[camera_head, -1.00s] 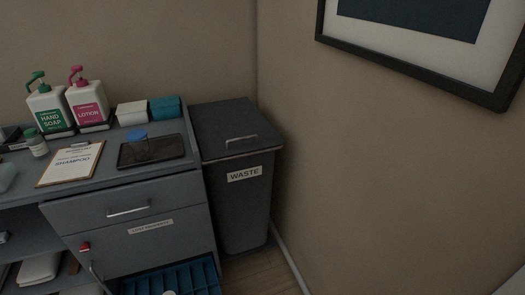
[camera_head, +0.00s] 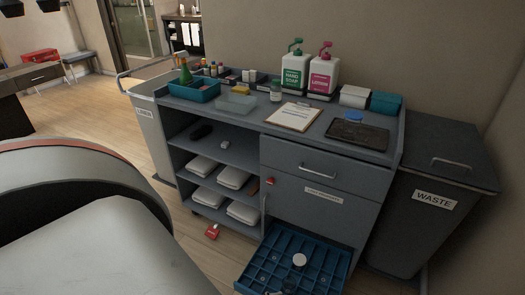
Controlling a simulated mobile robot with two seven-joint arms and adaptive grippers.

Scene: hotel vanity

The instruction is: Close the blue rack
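The blue rack (camera_head: 258,268) is a tray divided into small compartments. It sticks out from the bottom right of the grey cart (camera_head: 296,146), below a labelled panel, so it stands open. A round white item (camera_head: 299,260) and a few small things lie in it. Its lower end is near the bottom edge of the picture. Neither of my grippers is in view.
A grey waste bin (camera_head: 450,165) stands close at the cart's right. Soap and lotion bottles, a clipboard (camera_head: 294,116) and a dark tray (camera_head: 357,134) sit on top. A small red item (camera_head: 212,231) is on the floor left of the rack.

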